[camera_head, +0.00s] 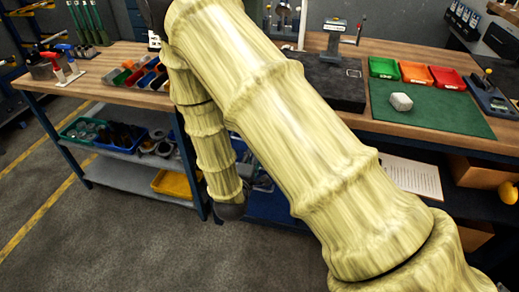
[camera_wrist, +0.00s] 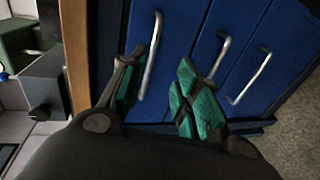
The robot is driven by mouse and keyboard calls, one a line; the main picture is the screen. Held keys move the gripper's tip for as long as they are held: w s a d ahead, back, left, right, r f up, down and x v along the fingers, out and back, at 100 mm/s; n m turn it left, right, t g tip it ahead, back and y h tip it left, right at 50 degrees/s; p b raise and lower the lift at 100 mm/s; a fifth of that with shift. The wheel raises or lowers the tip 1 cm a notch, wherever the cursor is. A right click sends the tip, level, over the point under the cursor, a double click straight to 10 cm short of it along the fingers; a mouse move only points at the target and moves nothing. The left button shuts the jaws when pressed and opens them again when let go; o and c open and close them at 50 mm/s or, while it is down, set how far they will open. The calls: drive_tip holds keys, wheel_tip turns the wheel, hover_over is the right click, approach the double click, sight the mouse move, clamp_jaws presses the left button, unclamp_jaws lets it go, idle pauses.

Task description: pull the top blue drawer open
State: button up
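In the wrist view, which is turned sideways, the top blue drawer (camera_wrist: 176,30) is nearest the wooden bench edge. Its silver bar handle (camera_wrist: 151,58) runs up the picture. My gripper (camera_wrist: 160,84) is open, with green pads on its two fingers. The handle shows between the fingers, closer to the left one; I cannot tell whether either finger touches it. The drawer looks shut. In the head view my arm hides the gripper and most of the drawer fronts.
Two more blue drawer fronts with handles (camera_wrist: 221,52) (camera_wrist: 250,78) lie to the right in the wrist view, then grey floor (camera_wrist: 301,120). In the head view, a wooden bench (camera_head: 385,52) stands behind my arm and a side table (camera_head: 110,68) at left. Open floor (camera_head: 110,240) lies at lower left.

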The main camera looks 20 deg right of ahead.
drive_tip(key=shift+h, duration=0.3)
drive_tip(key=x, duration=0.7)
drive_tip(key=p+x, duration=0.1)
drive_tip(key=x, duration=0.3)
drive_tip(key=shift+w+a+r, duration=0.15)
drive_tip(key=shift+a+r, duration=0.05)
drive_tip(key=shift+r, duration=0.2)
clamp_jaws()
